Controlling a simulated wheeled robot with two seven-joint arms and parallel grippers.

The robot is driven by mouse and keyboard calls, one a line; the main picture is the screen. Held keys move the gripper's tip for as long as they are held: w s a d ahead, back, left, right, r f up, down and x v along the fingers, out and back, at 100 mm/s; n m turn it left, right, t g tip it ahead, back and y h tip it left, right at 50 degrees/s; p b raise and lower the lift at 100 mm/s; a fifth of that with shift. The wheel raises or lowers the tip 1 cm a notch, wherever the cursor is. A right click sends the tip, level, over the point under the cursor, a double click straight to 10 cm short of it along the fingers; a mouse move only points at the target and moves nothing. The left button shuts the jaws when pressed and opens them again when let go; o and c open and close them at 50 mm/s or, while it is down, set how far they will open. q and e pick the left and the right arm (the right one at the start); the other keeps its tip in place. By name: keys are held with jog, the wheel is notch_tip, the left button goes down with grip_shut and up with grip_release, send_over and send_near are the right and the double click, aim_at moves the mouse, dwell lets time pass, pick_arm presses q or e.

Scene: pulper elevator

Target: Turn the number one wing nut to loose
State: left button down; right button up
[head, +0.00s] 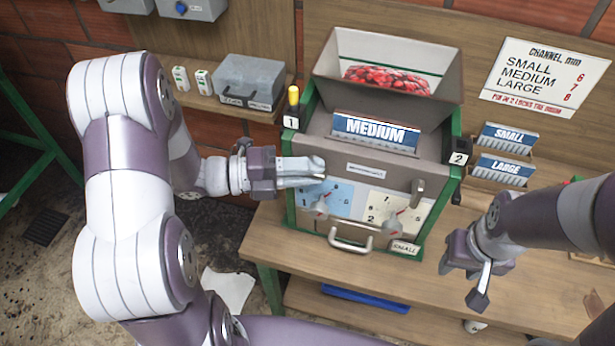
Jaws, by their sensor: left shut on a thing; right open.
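The pulper (380,170) stands on the wooden bench with a grey front panel. My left gripper (318,168) is at the upper left of this panel, on the side of the post marked 1 (290,122). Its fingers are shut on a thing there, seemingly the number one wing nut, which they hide. I cannot tell the nut's angle. A matching grey wing nut (417,192) shows upright at the panel's right, on the side marked 2 (459,157). My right gripper (478,282) is open and empty above the bench, right of the pulper.
A yellow pin (293,95) stands on post 1. Two dials, on a blue plate (338,195) and a cream plate (400,208), sit above a metal handle (351,243). A hopper of red berries (388,80) is on top. SMALL and LARGE plates (505,168) stand right.

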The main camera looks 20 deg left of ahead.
pick_arm(q)
jog(key=shift+f+h+b, duration=0.15)
jog(key=shift+h+b, duration=0.15)
jog(key=shift+h, duration=0.1)
jog(key=c, duration=1)
grip_release()
jog(key=shift+a, duration=0.1)
jog(key=b+v, duration=0.4)
jog(key=v, duration=0.8)
jog(key=shift+s+a, duration=0.15)
jog(key=shift+s, duration=0.1)
